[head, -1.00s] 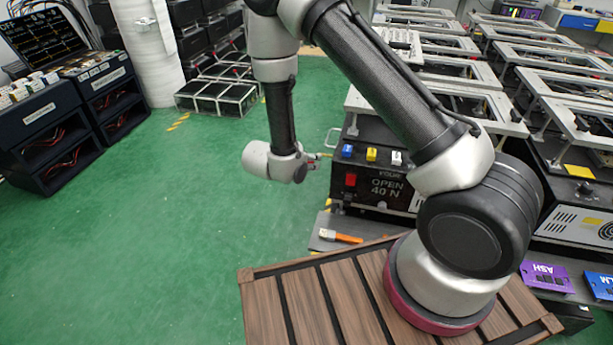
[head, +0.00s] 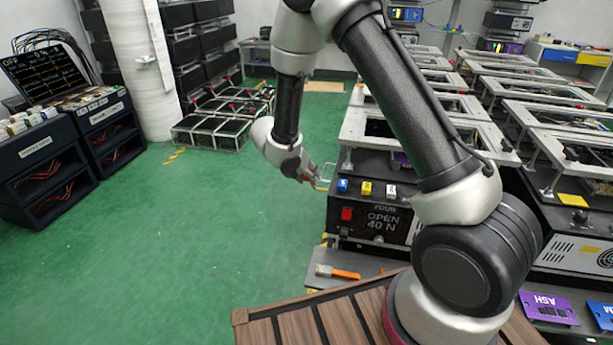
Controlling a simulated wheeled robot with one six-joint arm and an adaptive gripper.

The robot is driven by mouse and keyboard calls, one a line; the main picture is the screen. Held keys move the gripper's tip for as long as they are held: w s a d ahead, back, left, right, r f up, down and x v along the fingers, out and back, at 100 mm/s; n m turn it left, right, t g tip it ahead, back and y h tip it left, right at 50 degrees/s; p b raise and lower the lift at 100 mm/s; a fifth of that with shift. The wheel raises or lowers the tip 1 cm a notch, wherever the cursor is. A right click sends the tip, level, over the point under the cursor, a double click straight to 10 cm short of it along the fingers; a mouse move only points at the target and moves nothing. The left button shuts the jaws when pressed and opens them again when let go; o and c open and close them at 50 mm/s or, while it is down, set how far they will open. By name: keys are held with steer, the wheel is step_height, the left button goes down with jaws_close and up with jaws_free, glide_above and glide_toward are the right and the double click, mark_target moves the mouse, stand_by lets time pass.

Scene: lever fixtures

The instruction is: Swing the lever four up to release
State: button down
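The fixture labelled FOUR, OPEN 40 N (head: 385,222) is a black box with a pale metal frame on top, right of centre. Its front carries a red switch and blue, yellow and white blocks along the upper edge. A thin metal loop (head: 327,170) stands out at its left side; I cannot tell whether this is the lever. My gripper (head: 312,179) is beside the loop, pointing right toward the fixture. The fingers are small and overlap the loop in the picture, so contact and finger opening are unclear.
Rows of similar framed fixtures (head: 560,120) fill the right side. An orange-handled tool (head: 345,274) lies on the grey shelf below the fixture. Dark cabinets (head: 50,165) stand at left. The green floor (head: 190,240) between is clear.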

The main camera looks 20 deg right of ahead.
steer(key=shift+w+d+r, duration=0.1)
steer(key=shift+w+r, duration=0.1)
steer(key=c, duration=1)
jaws_free()
steer(key=shift+f, duration=0.1)
steer(key=shift+o, duration=0.2)
steer(key=v, duration=1.2)
steer(key=shift+m, duration=0.3)
